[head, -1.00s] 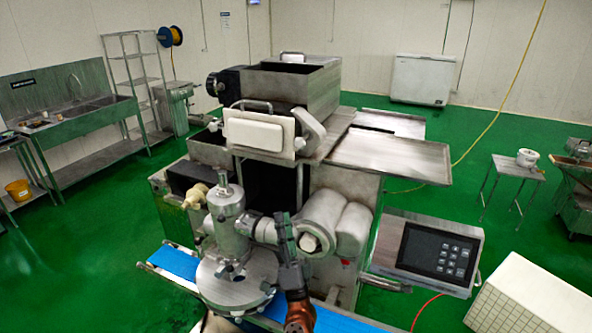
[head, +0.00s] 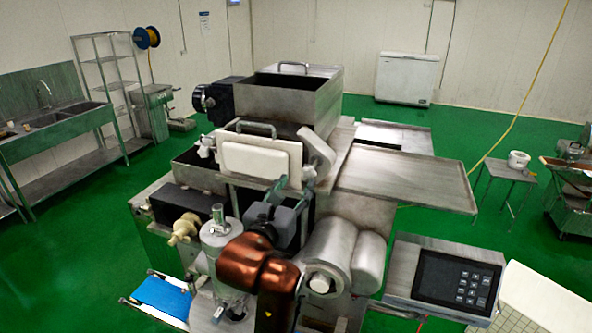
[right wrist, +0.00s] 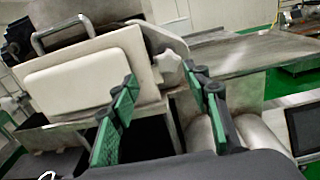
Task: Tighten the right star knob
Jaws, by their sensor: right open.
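The white front plate (head: 258,161) of the machine stands upright with a handle above it. The right star knob (right wrist: 168,66) is a pale lobed knob at the plate's right edge in the right wrist view. In the head view it is mostly hidden by my fingers. My right gripper (head: 292,182) is open in front of the plate's lower right corner. In the right wrist view its green-padded fingers (right wrist: 160,78) are spread to either side of the knob, which shows between them; I cannot tell whether they touch it. My left gripper is not in view.
A left star knob (head: 206,146) sits at the plate's other edge. The steel nozzle column (head: 220,235) and rounded metal cylinders (head: 328,260) stand close around my right arm. A control panel (head: 447,280) and a flat steel tray (head: 405,178) are to the right.

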